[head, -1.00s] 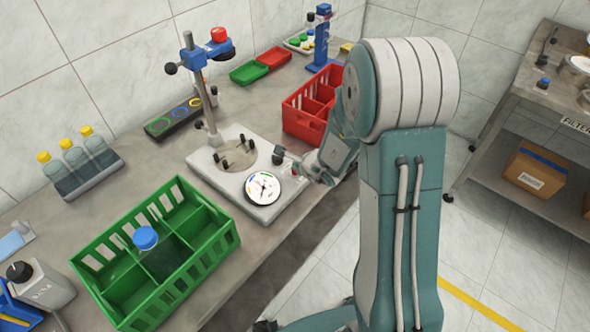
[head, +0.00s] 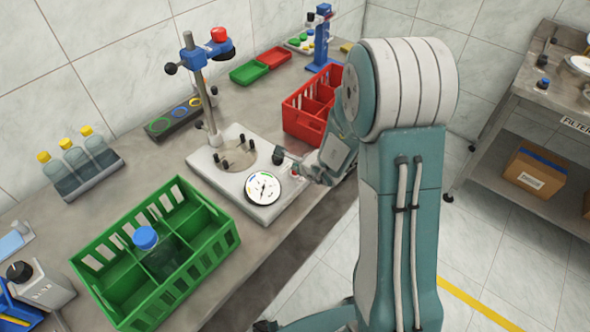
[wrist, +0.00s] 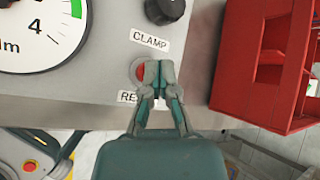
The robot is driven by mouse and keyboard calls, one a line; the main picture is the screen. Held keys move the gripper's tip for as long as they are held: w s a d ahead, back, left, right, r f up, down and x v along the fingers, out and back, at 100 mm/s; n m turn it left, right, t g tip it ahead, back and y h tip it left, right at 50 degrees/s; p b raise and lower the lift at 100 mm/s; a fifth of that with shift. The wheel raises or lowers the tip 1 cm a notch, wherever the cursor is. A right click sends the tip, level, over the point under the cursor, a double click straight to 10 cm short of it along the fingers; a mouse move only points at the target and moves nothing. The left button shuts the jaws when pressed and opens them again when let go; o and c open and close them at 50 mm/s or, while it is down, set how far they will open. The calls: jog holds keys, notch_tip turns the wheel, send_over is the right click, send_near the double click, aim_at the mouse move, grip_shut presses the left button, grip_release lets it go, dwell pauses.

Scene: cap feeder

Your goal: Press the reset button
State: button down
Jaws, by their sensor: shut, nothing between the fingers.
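The red reset button (wrist: 140,72) sits in a round light surround on the grey machine base, below the CLAMP label in the wrist view. A label starting "RE" beneath it is partly covered by my gripper. My gripper (wrist: 158,68) is shut and empty, its fingertips over the right part of the button. I cannot tell whether they touch it. In the head view my gripper (head: 300,172) is at the right front corner of the capping machine (head: 215,177), beside the gauge (head: 263,188). The button is hard to make out there.
A black clamp knob (wrist: 165,8) stands just beyond the button. A red crate (wrist: 265,60) stands close on the right. A green crate (head: 150,255) holding a blue-capped bottle (head: 146,239) is nearer on the bench. The bench's front edge runs close below my gripper.

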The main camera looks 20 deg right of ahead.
jog(key=shift+r, duration=0.65)
jog(key=shift+r, duration=2.55)
jog(key=s+a+r+n+g+y, duration=0.1)
jog(key=s+a+r+n+y, duration=0.1)
jog(key=s+a+r+n, duration=0.35)
jog(key=s+a+r+n+g+y, duration=0.1)
jog(key=s+a+r+n, duration=0.2)
jog(key=s+r+n, duration=0.45)
jog(key=s+d+r+n+h, duration=0.2)
jog(key=s+d+n+h, duration=0.1)
jog(key=s, duration=0.4)
jog(key=s+d+r+n+g+h, duration=0.1)
jog(key=s+d+r+n+h, duration=0.1)
jog(key=s+d+n, duration=0.3)
jog(key=shift+s+r+n+h, duration=0.4)
jog(key=shift+s+r+n, duration=0.3)
jog(key=shift+s+n, duration=0.45)
jog(key=shift+d, duration=0.1)
